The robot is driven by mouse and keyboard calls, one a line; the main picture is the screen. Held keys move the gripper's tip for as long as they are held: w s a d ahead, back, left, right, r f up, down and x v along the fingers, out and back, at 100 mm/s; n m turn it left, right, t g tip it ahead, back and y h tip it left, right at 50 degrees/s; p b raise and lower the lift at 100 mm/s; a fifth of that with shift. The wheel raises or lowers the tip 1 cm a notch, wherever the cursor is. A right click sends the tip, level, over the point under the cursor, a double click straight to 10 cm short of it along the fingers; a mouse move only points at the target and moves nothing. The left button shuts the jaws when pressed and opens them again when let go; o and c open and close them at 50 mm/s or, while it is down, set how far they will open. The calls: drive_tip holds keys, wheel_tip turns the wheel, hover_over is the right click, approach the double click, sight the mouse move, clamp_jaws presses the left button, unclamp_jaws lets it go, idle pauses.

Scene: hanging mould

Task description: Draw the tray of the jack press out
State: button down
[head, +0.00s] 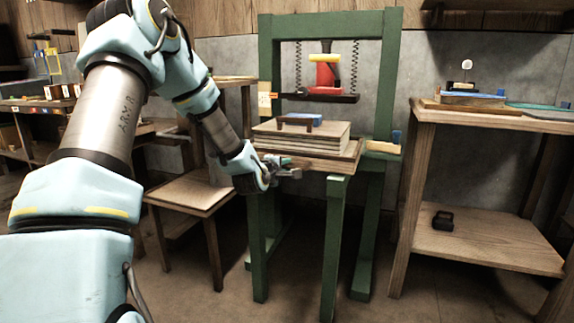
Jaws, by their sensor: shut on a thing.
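The jack press (267,56) is a green frame with a red jack (326,75) hanging between two springs above a dark plate (319,97). Its wooden tray (335,161) lies below, level, and juts forward over the front green legs. A stack of pale boards (302,140) sits on the tray, with a dark bracket-shaped piece and a blue block on top. My gripper (290,173) is at the tray's front left, low against its front edge, and shut on it. The fingers are small here, and I cannot tell exactly which part of the tray they grip.
A low wooden stool (190,193) stands just left of the press, close under my arm. A wooden table with a lower shelf (480,243) stands to the right. The floor in front of the press is clear.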

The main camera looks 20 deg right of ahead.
drive_tip(key=shift+s+a, duration=0.4)
drive_tip(key=shift+s, duration=0.1)
drive_tip(key=c, duration=1)
unclamp_jaws()
drive_tip(key=shift+c, duration=0.2)
drive_tip(key=p+v, duration=0.1)
drive_tip(key=v, duration=0.9)
drive_tip(key=shift+s+a, duration=0.3)
